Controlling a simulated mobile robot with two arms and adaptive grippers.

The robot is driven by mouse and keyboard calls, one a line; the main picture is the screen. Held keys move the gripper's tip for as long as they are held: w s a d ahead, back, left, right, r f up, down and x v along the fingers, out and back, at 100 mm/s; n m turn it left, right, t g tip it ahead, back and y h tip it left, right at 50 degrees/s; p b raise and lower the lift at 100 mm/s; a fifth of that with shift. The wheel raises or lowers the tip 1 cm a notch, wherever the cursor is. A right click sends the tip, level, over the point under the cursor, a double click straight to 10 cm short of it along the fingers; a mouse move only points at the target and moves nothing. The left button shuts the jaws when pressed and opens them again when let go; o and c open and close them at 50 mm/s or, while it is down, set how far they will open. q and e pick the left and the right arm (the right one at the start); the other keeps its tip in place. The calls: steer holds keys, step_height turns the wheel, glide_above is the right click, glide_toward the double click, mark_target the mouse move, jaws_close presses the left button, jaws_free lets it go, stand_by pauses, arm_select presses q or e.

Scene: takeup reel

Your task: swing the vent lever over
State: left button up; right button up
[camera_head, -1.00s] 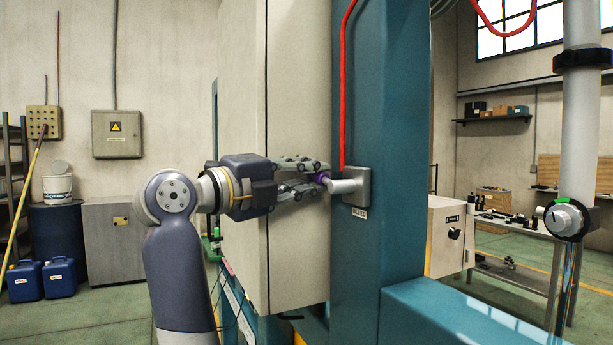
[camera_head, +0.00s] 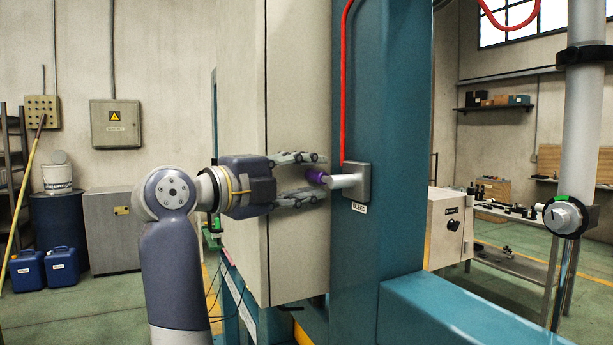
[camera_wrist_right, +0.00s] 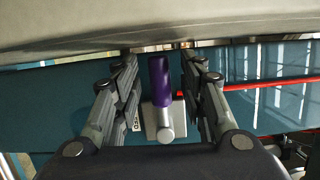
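The vent lever has a purple grip (camera_head: 317,176) and a grey stem (camera_head: 344,181). It stands out from a grey block (camera_head: 361,186) on the teal post, above a small label that I cannot read surely. My right gripper (camera_head: 319,175) is open at the lever, one finger above the purple grip and one below. In the right wrist view the purple grip (camera_wrist_right: 160,80) lies between the fingers of the gripper (camera_wrist_right: 162,72), with a gap on both sides. My left gripper is not in view.
A large beige cabinet panel (camera_head: 297,80) stands close behind my right gripper. A red hose (camera_head: 344,90) runs down the teal post (camera_head: 395,120) to the block. A teal beam (camera_head: 450,312) extends to the lower right. A grey pipe (camera_head: 596,120) stands at the right.

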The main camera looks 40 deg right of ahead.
steer(key=a, duration=0.2)
steer(key=w+a+p, duration=0.1)
steer(key=a, duration=0.2)
steer(key=shift+w+a+p, duration=0.3)
steer(key=shift+w+p, duration=0.05)
steer(key=shift+r, duration=0.15)
step_height(320, 180, up, 10)
steer(key=shift+f, duration=0.1)
stand_by(0.4)
